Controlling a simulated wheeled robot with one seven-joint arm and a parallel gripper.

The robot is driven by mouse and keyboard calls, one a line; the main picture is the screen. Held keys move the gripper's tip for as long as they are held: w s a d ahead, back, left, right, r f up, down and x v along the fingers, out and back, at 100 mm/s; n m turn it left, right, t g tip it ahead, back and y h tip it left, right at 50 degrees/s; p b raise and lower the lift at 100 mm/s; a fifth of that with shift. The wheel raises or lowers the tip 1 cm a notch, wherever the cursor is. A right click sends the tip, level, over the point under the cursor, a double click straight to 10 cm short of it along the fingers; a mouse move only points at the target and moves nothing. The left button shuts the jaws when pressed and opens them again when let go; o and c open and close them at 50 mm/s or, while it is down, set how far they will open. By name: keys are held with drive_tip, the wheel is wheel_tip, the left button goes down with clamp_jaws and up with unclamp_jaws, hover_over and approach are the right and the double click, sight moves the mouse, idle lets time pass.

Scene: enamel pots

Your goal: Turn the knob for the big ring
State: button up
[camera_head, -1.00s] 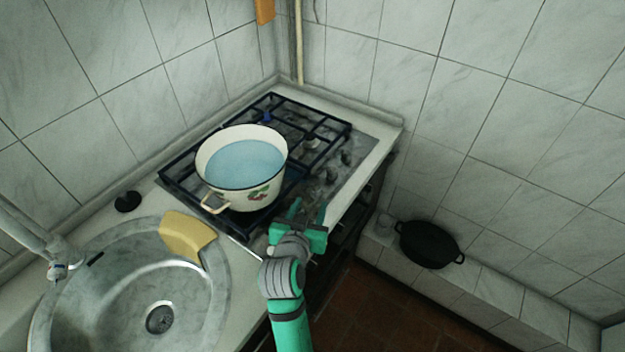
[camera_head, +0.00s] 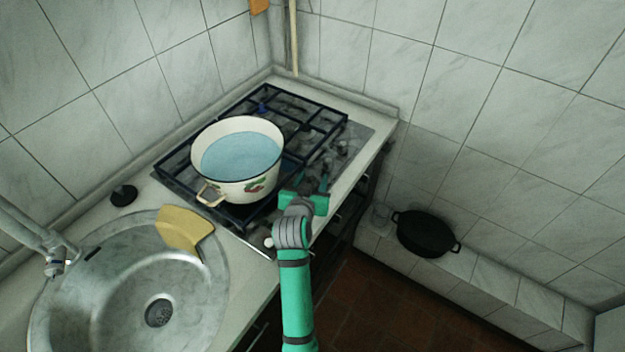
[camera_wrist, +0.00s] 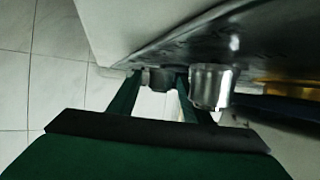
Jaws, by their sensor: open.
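The stove's knobs stand in a row along the front edge of the hob; some show beyond my gripper in the head view (camera_head: 342,144). In the wrist view a silvery knob (camera_wrist: 211,87) is close, just right of the right finger. A darker knob (camera_wrist: 159,79) shows farther off, between the fingertips. My gripper (camera_head: 313,181) is open over the front edge of the stove, right of the pot; its two green fingers also show in the wrist view (camera_wrist: 156,88). I cannot tell whether a finger touches a knob. My gripper hides part of the knob row. Which knob serves the big ring cannot be told.
A white enamel pot (camera_head: 240,184) with bluish water stands on the dark grate (camera_head: 310,105), close left of my gripper. A sink (camera_head: 105,310) with a yellow cloth-like piece (camera_head: 184,229) lies left. A black pot (camera_head: 426,233) sits on the low tiled ledge at right.

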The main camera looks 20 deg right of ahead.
drive_tip(key=c, duration=1.1)
